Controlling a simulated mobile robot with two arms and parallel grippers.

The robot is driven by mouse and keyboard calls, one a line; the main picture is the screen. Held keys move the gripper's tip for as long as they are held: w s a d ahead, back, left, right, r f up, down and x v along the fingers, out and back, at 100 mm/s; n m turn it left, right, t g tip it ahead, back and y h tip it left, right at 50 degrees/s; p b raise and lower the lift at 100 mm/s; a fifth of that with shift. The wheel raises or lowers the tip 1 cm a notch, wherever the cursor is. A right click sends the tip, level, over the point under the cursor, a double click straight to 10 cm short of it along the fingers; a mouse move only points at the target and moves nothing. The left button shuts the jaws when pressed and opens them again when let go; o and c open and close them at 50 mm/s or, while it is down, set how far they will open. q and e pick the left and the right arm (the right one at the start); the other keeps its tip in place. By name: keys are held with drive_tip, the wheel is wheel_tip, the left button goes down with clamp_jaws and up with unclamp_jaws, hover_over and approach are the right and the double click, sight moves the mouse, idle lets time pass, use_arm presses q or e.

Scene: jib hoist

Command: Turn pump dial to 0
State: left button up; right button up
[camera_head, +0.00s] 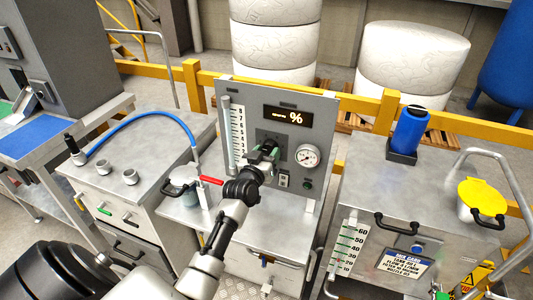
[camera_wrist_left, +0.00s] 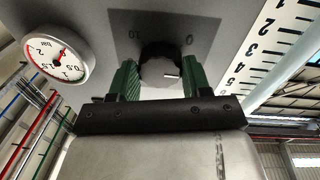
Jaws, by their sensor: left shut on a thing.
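The pump dial (camera_wrist_left: 160,66) is a dark round knob on the grey pump panel (camera_head: 325,112). In the left wrist view, which shows the panel upside down, a white mark on the knob points right and slightly down. The printed label 10 (camera_wrist_left: 135,34) is upper left of the knob and the label 0 (camera_wrist_left: 189,40) upper right. My left gripper (camera_wrist_left: 159,76) is shut on the dial, one green finger on each side. In the head view my left gripper (camera_head: 265,154) reaches the panel and mostly hides the dial. My right gripper is not in view.
A lit % display (camera_head: 288,116) is above the dial. A pressure gauge (camera_head: 307,156) sits right of it and a level scale (camera_head: 237,128) left. A red-handled valve (camera_head: 211,181) and blue hose (camera_head: 150,119) are left of my arm. A blue bottle (camera_head: 410,131) stands on the right cabinet.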

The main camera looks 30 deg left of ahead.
use_arm(q)
drive_tip(key=n, duration=0.4)
drive_tip(key=shift+d+n, duration=0.1)
drive_tip(key=shift+n, duration=0.3)
drive_tip(key=n, duration=0.4)
drive_tip(key=shift+n+y, duration=0.3)
drive_tip(key=shift+n, duration=0.1)
drive_tip(key=o, duration=0.9)
drive_tip(key=b+v, duration=0.1)
drive_tip(key=v, duration=1)
drive_tip(key=shift+w+f+b, duration=0.1)
drive_tip(key=shift+b, duration=0.2)
